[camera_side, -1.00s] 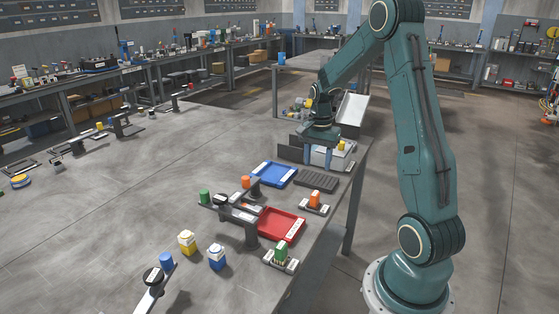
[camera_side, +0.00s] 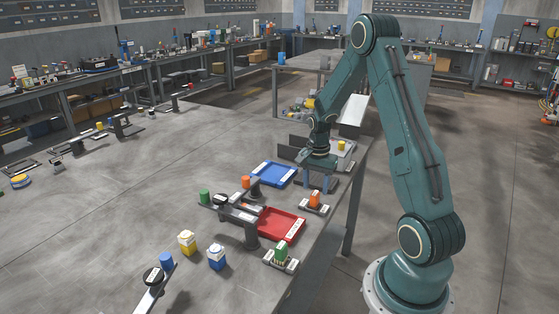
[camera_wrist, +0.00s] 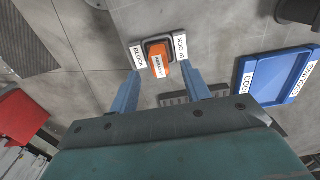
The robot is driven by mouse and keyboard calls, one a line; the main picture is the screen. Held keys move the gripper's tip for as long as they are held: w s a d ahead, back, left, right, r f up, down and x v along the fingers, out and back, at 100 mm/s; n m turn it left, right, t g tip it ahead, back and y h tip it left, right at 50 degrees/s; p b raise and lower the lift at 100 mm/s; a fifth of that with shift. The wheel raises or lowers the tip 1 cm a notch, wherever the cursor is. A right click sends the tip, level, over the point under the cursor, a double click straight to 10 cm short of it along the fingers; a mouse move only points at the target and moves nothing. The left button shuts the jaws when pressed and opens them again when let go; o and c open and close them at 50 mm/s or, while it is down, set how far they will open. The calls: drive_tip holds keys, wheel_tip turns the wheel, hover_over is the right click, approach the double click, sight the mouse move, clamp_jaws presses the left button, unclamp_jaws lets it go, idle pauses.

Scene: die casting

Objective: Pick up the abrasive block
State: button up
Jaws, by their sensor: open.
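The abrasive block is orange with a white label. In the wrist view the block (camera_wrist: 159,58) sits in a dark holder (camera_wrist: 158,43) between two white "BLOCK" labels. In the side view the orange block (camera_side: 315,199) stands upright near the table's right edge.
A blue tray (camera_side: 260,180) marked cooling lies left of my gripper. A red tray (camera_side: 301,222) lies in front, left of the block. A green piece (camera_side: 281,251) stands in a similar holder nearer.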

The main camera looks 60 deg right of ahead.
sight(315, 193)
drive_tip(key=shift+f, duration=2.55)
drive_tip(key=shift+c, duration=0.2)
clamp_jaws()
